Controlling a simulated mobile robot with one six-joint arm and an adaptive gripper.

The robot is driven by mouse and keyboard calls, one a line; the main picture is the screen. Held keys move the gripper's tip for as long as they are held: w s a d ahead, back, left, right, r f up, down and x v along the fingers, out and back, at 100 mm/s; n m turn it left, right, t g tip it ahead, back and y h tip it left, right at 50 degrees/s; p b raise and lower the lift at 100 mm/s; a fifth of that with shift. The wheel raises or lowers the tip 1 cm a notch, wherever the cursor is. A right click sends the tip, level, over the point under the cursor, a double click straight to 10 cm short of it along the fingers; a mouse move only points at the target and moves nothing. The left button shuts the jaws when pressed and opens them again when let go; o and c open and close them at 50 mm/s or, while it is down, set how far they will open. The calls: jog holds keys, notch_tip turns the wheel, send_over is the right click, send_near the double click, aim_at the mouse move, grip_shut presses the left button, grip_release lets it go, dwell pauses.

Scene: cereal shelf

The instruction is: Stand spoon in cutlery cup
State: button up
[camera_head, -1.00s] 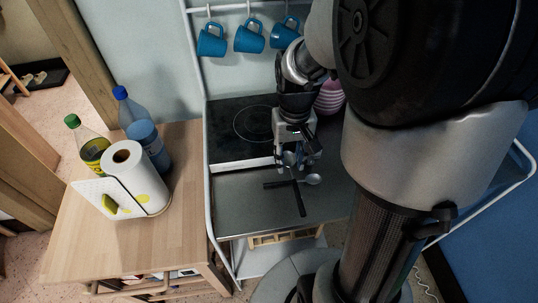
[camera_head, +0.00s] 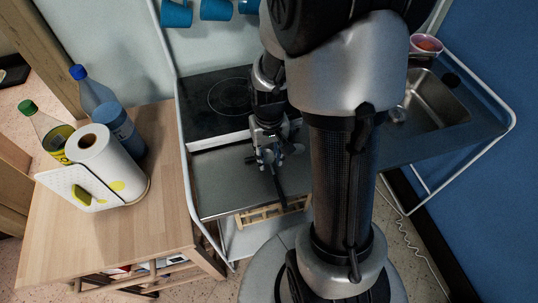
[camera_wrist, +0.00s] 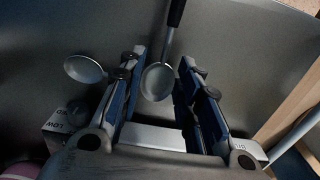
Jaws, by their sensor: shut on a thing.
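A spoon with a dark handle and a grey metal bowl is in the wrist view (camera_wrist: 157,82), its bowl between my fingers and its handle pointing to the top. In the head view its dark handle (camera_head: 279,187) runs down from my gripper (camera_head: 268,155) towards the counter's front edge. My gripper, also in the wrist view (camera_wrist: 160,66), is shut on this spoon. I cannot tell whether the spoon touches the counter. A second round metal bowl of a utensil (camera_wrist: 84,69) lies left of my fingers in the wrist view. I cannot make out a cutlery cup in either view.
The grey metal counter (camera_head: 225,188) has a black hob (camera_head: 215,95) behind it. A sink (camera_head: 435,100) and a pink bowl (camera_head: 427,43) are at right. A wooden table at left holds a paper roll (camera_head: 105,165) and several bottles. Blue mugs (camera_head: 215,9) hang above.

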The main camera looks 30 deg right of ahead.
jog(key=shift+f+b, duration=0.35)
jog(key=shift+f, duration=0.1)
jog(key=o, duration=1)
jog(key=shift+c, duration=0.2)
jog(key=shift+r, duration=0.1)
notch_tip(320, 180, up, 13)
jog(key=p, duration=0.5)
jog(key=s+a+r+n+t, duration=0.3)
jog(key=s+a+r+t, duration=0.1)
jog(key=s+a+r, duration=0.6)
notch_tip(320, 180, up, 3)
jog(key=shift+s+a+f+t, duration=0.1)
jog(key=shift+s+a+t, duration=0.15)
jog(key=shift+s, duration=1)
